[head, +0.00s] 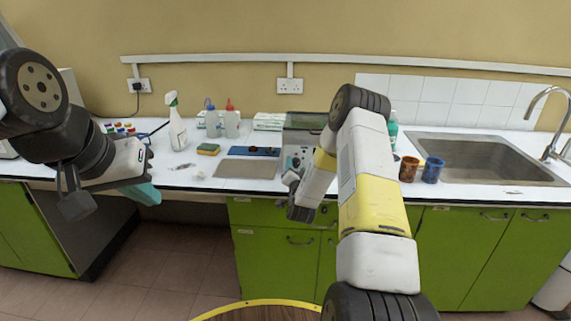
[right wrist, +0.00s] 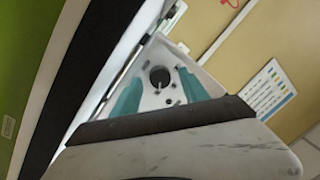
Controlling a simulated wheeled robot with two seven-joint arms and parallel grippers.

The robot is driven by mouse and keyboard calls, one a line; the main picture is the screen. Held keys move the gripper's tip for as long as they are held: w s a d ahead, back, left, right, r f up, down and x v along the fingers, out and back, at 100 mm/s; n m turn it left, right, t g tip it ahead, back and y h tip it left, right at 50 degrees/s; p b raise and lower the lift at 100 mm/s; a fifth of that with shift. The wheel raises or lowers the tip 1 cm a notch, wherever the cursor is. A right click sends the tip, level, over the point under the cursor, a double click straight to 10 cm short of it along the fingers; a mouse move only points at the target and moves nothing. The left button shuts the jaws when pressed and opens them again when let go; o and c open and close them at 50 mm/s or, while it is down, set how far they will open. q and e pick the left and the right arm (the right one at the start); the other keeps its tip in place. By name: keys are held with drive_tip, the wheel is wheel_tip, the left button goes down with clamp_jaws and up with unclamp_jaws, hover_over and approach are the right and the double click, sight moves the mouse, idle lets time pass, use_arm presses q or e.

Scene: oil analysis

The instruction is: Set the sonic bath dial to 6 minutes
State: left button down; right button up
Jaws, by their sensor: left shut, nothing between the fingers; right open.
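The sonic bath (head: 304,122) is a grey metal box on the counter, partly hidden behind my right arm. Its front panel faces my right gripper. In the right wrist view, its black round dial (right wrist: 160,77) shows on a pale panel with small dark knobs or holes below it; the setting cannot be read. My right gripper (right wrist: 160,84) is open, its teal fingers on either side of the dial in the picture; contact cannot be told. In the head view the right fingers are hidden. My left gripper (head: 142,194) is shut and empty at the counter's front edge, on the left.
Left of the bath lie a blue tray (head: 249,151), a grey mat (head: 246,169) and a sponge (head: 208,149). A spray bottle (head: 177,130) and wash bottles stand behind. Right are a brown jar (head: 408,169), a blue jar (head: 432,170) and the sink (head: 475,157).

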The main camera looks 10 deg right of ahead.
drive_tip(key=shift+w, duration=0.3)
clamp_jaws()
drive_tip(key=shift+n, duration=0.4)
drive_tip(key=n, duration=0.5)
drive_tip(key=shift+r+g, duration=0.1)
drive_tip(key=shift+g, duration=0.2)
drive_tip(key=n, duration=0.5)
drive_tip(key=shift+g+h, duration=0.3)
drive_tip(key=shift+n, duration=0.3)
